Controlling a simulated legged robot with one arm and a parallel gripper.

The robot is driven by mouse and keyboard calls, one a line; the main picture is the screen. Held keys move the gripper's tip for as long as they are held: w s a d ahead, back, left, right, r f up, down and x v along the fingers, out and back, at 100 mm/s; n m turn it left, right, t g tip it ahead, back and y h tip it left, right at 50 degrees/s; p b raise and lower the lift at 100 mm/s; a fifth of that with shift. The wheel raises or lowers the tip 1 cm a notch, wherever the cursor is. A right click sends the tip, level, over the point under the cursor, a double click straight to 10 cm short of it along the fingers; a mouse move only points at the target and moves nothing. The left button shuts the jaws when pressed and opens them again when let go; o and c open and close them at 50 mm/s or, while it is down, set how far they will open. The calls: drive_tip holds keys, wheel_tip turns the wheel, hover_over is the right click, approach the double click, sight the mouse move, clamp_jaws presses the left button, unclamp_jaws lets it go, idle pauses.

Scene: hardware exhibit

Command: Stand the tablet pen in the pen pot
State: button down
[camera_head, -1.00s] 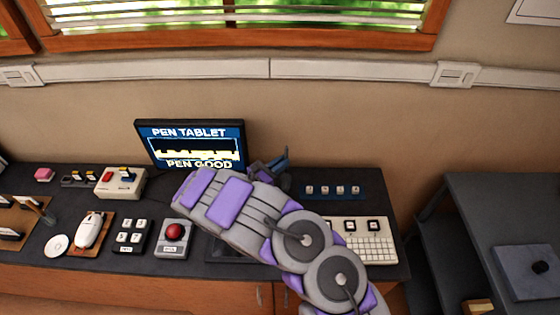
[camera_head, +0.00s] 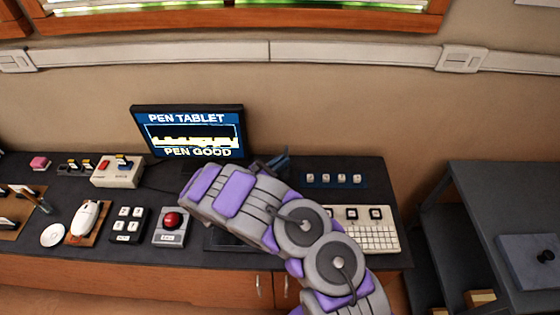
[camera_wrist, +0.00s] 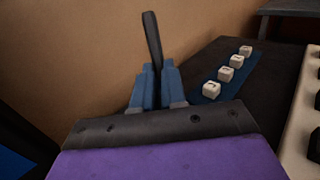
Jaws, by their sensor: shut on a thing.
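My gripper (camera_wrist: 153,88) shows two blue fingers in the wrist view, shut on a dark, slim pen (camera_wrist: 152,38). The pen sticks up past the fingertips, close to upright with a slight tilt. In the head view my gripper (camera_head: 279,164) is mostly behind my own arm, just right of the monitor, above the back of the desk. The pen cannot be made out clearly there. I cannot pick out the pen pot in either view; it may be hidden behind my arm or gripper.
A monitor (camera_head: 190,131) reading "PEN TABLET" and "PEN GOOD" stands left of my gripper. A blue strip with white keys (camera_head: 333,180) and a white keyboard (camera_head: 372,238) lie to the right. A red-button box (camera_head: 171,229) and mouse (camera_head: 86,218) are front left. The wall is behind.

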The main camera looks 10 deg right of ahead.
drive_tip(key=c, duration=1.1)
unclamp_jaws()
drive_tip(key=p+v, duration=0.3)
drive_tip(key=v, duration=1.4)
drive_tip(key=shift+s+a+f, duration=0.1)
drive_tip(key=shift+s+a, duration=0.05)
drive_tip(key=shift+a, duration=0.1)
